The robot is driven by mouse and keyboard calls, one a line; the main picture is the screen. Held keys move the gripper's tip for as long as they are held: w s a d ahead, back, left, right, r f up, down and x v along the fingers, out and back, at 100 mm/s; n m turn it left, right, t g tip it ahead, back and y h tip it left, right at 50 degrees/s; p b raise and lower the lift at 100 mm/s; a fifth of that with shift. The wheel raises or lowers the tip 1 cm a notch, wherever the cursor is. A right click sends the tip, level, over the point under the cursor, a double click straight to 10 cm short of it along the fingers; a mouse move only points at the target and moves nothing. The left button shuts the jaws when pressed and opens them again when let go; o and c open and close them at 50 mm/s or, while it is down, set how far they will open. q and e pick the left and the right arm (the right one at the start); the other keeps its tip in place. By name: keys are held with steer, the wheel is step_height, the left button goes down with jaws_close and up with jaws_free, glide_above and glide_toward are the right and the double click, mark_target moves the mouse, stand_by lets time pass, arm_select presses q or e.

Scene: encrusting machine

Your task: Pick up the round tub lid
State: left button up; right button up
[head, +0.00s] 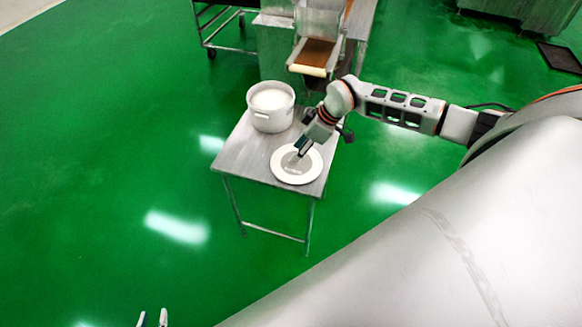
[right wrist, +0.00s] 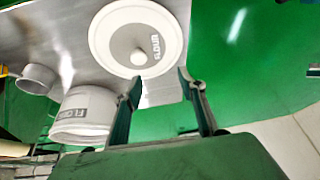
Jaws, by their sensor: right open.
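The round tub lid (head: 284,172) is a white disc with a grey inner ring, lying flat on the small metal table. In the right wrist view the lid (right wrist: 112,30) shows a round knob near its middle and the word FLOUR. My right gripper (head: 299,151) is over the lid in the head view, hiding part of it. In the right wrist view my right gripper (right wrist: 159,78) is open and empty, its fingertips near the lid's rim, with the knob beyond them. My left gripper (head: 152,319) shows only as two separated fingertips at the bottom edge.
The white tub (head: 271,118) stands on the metal table (head: 237,153) behind the lid, with white contents. A machine with a brown belt (head: 317,54) stands behind the table. A smaller round container (right wrist: 37,78) shows in the right wrist view.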

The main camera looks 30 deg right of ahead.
mark_target(307, 169)
steer(key=shift+m+h, duration=0.6)
steer(key=shift+h, duration=0.1)
steer(key=w+f, duration=0.1)
steer(key=f, duration=0.1)
steer(key=d+f, duration=0.1)
steer(key=f, duration=0.1)
steer(key=w+d+f+b, duration=0.1)
steer(key=f, duration=0.1)
steer(key=shift+w+f, duration=0.35)
steer(key=shift+f, duration=0.05)
jaws_close()
